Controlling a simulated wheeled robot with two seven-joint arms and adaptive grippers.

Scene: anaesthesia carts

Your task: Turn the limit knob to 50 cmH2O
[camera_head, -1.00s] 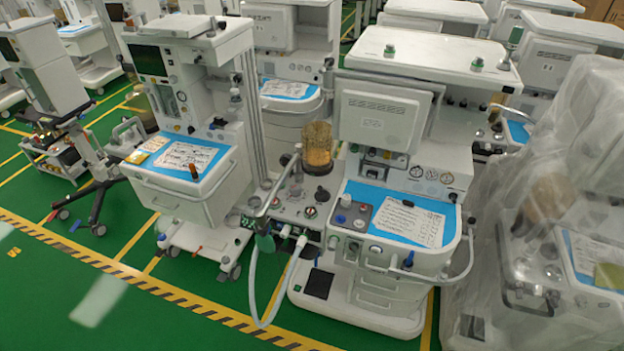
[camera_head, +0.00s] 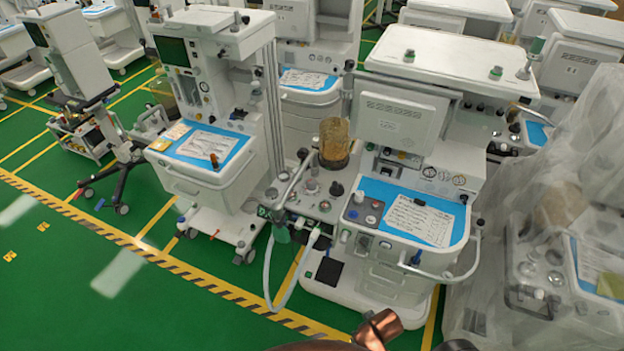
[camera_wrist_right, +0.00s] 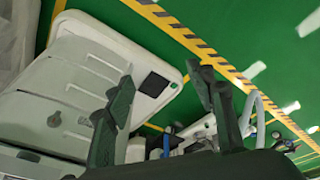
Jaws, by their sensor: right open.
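The anaesthesia cart (camera_head: 385,290) with a breathing-circuit panel stands right of centre in the head view. On its panel (camera_head: 300,208) are several small knobs and gauges, including a dark knob (camera_head: 336,190) and a pale round one (camera_head: 312,186). I cannot tell which is the limit knob, and no scale is readable. My right gripper (camera_wrist_right: 165,82) is open in the right wrist view, with nothing between its dark fingers. It is above the front of a white cart and touches no knob that I can see. My left gripper is out of view.
A pale hose (camera_head: 268,275) loops down from the panel's front. Another white cart (camera_head: 210,165) stands to the left, and a plastic-covered cart (camera_head: 550,220) to the right. Green floor with a yellow-black stripe (camera_head: 190,272) lies clear in front.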

